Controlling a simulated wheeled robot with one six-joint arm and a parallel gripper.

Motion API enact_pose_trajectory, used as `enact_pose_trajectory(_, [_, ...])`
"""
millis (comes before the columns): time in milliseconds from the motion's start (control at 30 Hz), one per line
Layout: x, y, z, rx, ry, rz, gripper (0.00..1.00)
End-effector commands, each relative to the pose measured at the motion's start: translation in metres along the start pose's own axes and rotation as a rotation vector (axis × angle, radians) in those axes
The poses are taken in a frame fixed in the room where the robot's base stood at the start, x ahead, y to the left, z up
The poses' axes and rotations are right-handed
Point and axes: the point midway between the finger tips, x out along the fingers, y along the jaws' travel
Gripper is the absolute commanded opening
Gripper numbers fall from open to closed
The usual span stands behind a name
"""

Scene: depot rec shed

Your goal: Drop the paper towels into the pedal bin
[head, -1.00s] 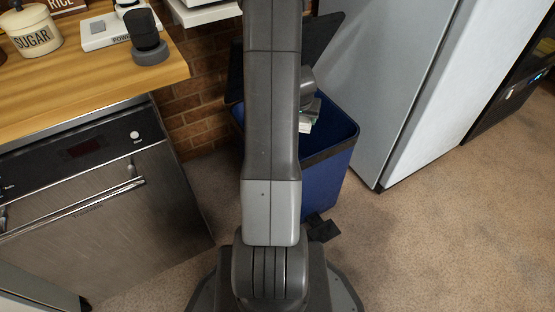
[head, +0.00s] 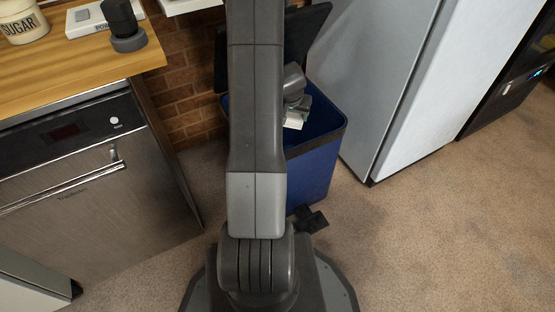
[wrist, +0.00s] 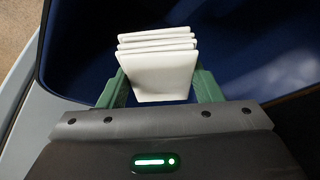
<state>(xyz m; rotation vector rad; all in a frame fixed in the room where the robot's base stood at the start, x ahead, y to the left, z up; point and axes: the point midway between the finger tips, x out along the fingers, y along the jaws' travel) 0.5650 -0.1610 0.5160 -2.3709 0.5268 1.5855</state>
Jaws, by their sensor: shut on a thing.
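The paper towels (wrist: 158,68) are a white folded stack, held between the two green fingers of my gripper (wrist: 160,88) in the wrist view. In the head view a small pale part of the towels (head: 294,121) shows beside my arm, over the bin's opening. The pedal bin (head: 314,172) is blue with a dark rim, and its dark lid (head: 308,32) stands open at the back. Its black pedal (head: 311,220) is at the front. In the wrist view the blue inside of the bin (wrist: 240,50) lies below and around the towels. My arm hides the bin's left part.
A pale fridge (head: 400,100) stands close to the right of the bin. A steel dishwasher (head: 90,190) under a wooden counter (head: 70,70) is to the left. A brick wall (head: 185,90) is behind. The carpet (head: 450,240) at the right front is clear.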

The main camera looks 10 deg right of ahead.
Motion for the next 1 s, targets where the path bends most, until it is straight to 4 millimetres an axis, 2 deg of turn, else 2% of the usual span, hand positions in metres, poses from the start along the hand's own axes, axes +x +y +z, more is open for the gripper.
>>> enact_pose_trajectory(67, [0.006,0.0,0.003,0.001,0.0,0.0,0.34])
enact_pose_trajectory(333, [0.005,0.0,0.002,0.001,0.0,0.0,0.34])
enact_pose_trajectory(367, [0.005,0.0,0.002,0.001,0.0,0.0,0.65])
enact_pose_trajectory(467, [0.005,0.0,0.002,0.001,0.0,0.0,0.84])
enact_pose_trajectory(767, [0.004,0.0,0.002,0.001,0.001,0.0,0.84])
enact_pose_trajectory(867, [-0.004,0.0,0.001,0.0,0.002,0.0,0.84])
enact_pose_trajectory(1000, [-0.029,-0.001,0.0,0.0,0.002,-0.001,0.84])
